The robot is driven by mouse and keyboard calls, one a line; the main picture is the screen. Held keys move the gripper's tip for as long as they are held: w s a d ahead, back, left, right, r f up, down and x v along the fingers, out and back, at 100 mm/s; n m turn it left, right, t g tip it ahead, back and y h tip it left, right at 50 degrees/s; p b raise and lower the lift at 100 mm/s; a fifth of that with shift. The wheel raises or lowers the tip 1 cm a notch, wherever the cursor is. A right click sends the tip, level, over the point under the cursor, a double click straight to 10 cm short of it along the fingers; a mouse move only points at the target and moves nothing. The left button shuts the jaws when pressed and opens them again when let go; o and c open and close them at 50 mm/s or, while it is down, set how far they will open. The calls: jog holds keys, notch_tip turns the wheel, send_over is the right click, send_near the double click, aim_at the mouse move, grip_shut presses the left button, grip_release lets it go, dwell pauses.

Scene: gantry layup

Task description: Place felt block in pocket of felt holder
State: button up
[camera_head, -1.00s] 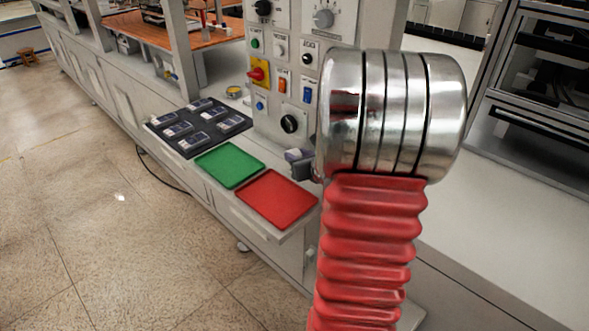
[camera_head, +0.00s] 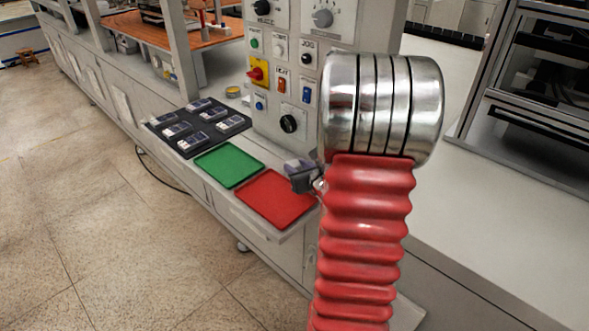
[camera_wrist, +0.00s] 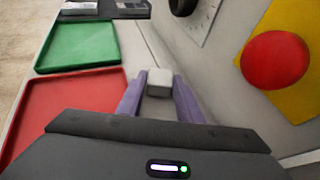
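A small pale grey block (camera_wrist: 160,83), which I take as the felt block, sits between the purple fingertips of my gripper (camera_wrist: 160,90) in the wrist view. The fingers look closed on its two sides. In the head view my gripper (camera_head: 303,176) is above the far right corner of the red tray, largely hidden by my arm; the block cannot be made out there. A black holder (camera_head: 216,136) with several small grey and dark pieces stands beyond the green tray. Its edge shows at the top left of the wrist view (camera_wrist: 100,15). I cannot tell which pocket is free.
A red tray (camera_head: 275,199) and a green tray (camera_head: 229,165) lie on the bench between my gripper and the black holder. A control panel (camera_head: 271,105) with knobs and a red button (camera_wrist: 274,60) rises close on the right in the wrist view.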

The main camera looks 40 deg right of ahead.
jog(key=o, duration=0.4)
jog(key=shift+r, duration=0.15)
jog(key=shift+v, duration=5.95)
